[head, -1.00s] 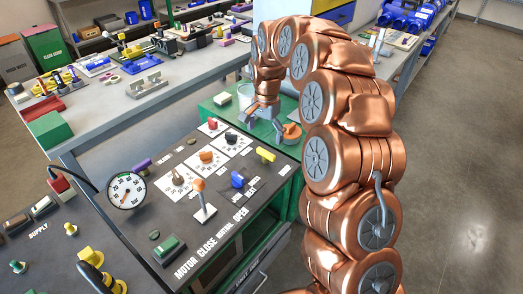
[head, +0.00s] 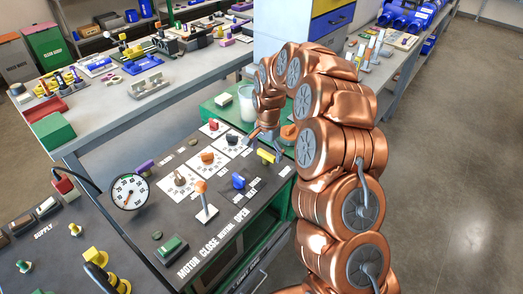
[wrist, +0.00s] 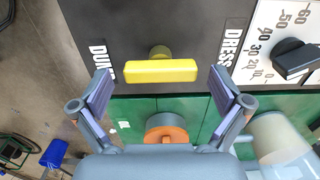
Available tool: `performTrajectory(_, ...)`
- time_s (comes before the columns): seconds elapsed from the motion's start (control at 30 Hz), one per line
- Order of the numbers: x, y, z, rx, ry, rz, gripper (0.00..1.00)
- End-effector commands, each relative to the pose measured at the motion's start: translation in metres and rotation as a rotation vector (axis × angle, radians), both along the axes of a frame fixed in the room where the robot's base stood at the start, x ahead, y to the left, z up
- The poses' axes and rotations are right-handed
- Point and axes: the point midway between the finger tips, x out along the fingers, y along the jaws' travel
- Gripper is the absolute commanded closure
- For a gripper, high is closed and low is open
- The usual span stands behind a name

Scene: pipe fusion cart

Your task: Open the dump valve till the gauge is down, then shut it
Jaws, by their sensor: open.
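The dump valve's yellow bar handle (wrist: 160,72) lies crosswise in the wrist view, on a brass stem, next to a partly cut-off "DU…" label. It also shows near the panel's right edge in the head view (head: 266,156). My gripper (wrist: 160,84) is open and empty, with one finger at each end of the handle and gaps between. In the head view my gripper (head: 265,138) is just beyond the handle, partly hidden by its own links. The round white gauge (head: 130,191) stands at the panel's left; its reading is too small to tell.
An orange round part (wrist: 167,137) sits by the green cabinet below the handle, with a pale cup (wrist: 282,140) to its right. A black knob (wrist: 295,60) is at the right. The orange-topped lever (head: 203,200) and blue knob (head: 238,181) stand nearby on the panel.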

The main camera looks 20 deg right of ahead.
Motion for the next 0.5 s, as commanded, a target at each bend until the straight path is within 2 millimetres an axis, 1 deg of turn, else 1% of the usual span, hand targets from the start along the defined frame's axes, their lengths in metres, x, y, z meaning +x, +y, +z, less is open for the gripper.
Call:
performTrajectory(0.17,0.0004,0.0001,0.0,0.0,-0.002,0.0,0.0)
performTrajectory(0.2,0.0004,0.0001,0.0,0.0,-0.001,0.0,0.02)
performTrajectory(0.5,0.0005,0.0001,0.0003,0.0,-0.002,0.0,0.33)
